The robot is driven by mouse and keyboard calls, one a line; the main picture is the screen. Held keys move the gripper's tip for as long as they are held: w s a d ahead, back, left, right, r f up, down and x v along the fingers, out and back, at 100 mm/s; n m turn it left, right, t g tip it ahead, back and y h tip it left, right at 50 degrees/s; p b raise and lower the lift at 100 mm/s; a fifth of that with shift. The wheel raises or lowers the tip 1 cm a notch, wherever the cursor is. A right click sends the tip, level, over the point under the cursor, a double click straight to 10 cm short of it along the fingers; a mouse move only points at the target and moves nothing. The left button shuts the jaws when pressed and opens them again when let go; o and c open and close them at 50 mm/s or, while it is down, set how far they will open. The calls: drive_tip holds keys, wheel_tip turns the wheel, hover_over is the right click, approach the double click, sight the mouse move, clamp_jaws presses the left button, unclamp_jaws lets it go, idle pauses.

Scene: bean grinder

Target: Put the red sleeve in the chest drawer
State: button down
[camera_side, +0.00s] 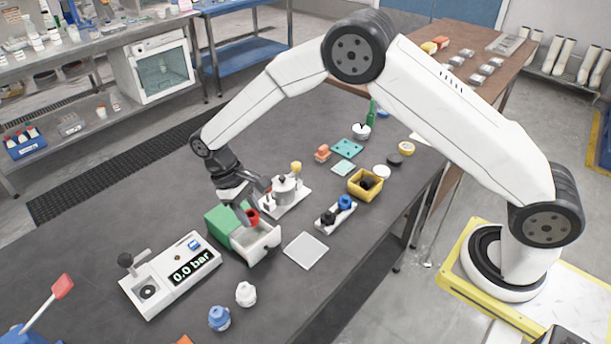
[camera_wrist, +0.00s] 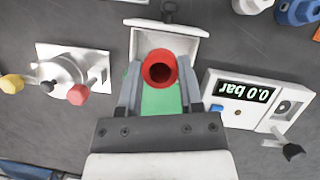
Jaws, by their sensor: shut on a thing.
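The red sleeve (camera_side: 252,216) is a short hollow tube, and its round opening faces the camera in the wrist view (camera_wrist: 160,55). My gripper (camera_wrist: 160,74) is shut on it, one finger on each side. In the side view my gripper (camera_side: 246,212) points down over the chest (camera_side: 219,219). The chest is green, with a white drawer (camera_side: 262,248) pulled out. In the wrist view the sleeve overlaps the open drawer (camera_wrist: 191,45) and the green body (camera_wrist: 160,102). I cannot tell how high the sleeve is above the drawer floor.
A grinder-like metal device (camera_side: 286,190) stands just behind the chest. A white pressure box reading "0.0 bar" (camera_side: 170,273) stands to the left. A flat pale plate (camera_side: 306,250) lies to the right.

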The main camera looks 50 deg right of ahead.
sight(253, 235)
drive_tip(key=shift+f, duration=0.1)
drive_tip(key=shift+f, duration=3.9)
drive_tip(key=shift+f, duration=0.15)
drive_tip(key=c, duration=0.5)
unclamp_jaws()
drive_tip(key=shift+c, duration=0.2)
drive_tip(key=shift+r, duration=0.2)
drive_tip(key=v, duration=1.2)
drive_tip(key=shift+w, duration=0.1)
